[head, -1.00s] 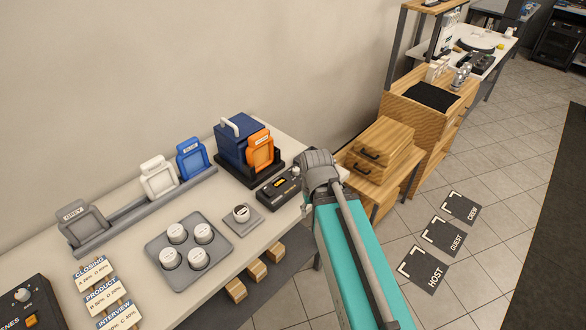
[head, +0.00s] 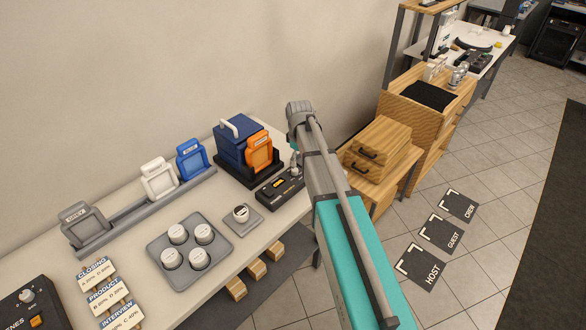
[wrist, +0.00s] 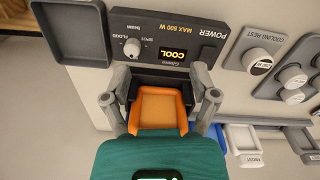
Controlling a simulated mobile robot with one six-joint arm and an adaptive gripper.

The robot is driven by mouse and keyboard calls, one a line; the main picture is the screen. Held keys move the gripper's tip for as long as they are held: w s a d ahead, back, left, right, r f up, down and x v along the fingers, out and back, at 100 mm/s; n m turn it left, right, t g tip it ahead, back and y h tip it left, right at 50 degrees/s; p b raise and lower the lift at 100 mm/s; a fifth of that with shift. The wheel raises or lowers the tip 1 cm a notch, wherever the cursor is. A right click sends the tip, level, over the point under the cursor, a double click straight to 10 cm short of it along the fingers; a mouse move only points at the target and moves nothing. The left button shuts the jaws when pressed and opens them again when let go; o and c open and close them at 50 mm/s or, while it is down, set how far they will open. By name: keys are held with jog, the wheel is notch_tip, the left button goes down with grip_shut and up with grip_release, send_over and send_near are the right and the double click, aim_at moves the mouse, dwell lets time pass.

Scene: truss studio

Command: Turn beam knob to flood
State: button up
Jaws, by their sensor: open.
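The beam knob (wrist: 132,48) is a small pale round knob on a black control box (head: 280,187). In the wrist view the box (wrist: 165,45) appears upside down, with FLOOD and SPOT printed around the knob and a lit display (wrist: 173,54) reading COOL. The knob's exact pointer setting is too small to tell. My gripper (wrist: 161,85) is open and empty, its fingers spread wide. Its left finger, in the wrist view, is near the knob with no clear contact. In the head view my arm stands over the box's right end, and the fingers are mostly hidden.
A blue case with an orange frame (head: 260,152) stands close behind the box. A small round-topped pad (head: 242,213) and a grey tray (head: 160,250) of white-capped pots lie left.

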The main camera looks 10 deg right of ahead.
aim_at(294, 169)
jog(key=w+n, duration=0.3)
jog(key=w, duration=0.4)
jog(key=shift+w+r, duration=0.3)
jog(key=shift+r, duration=0.1)
jog(key=shift+s+f, duration=0.1)
jog(key=shift+f, duration=0.05)
notch_tip(294, 169, down, 14)
jog(key=b, duration=1.3)
jog(key=shift+r, duration=0.25)
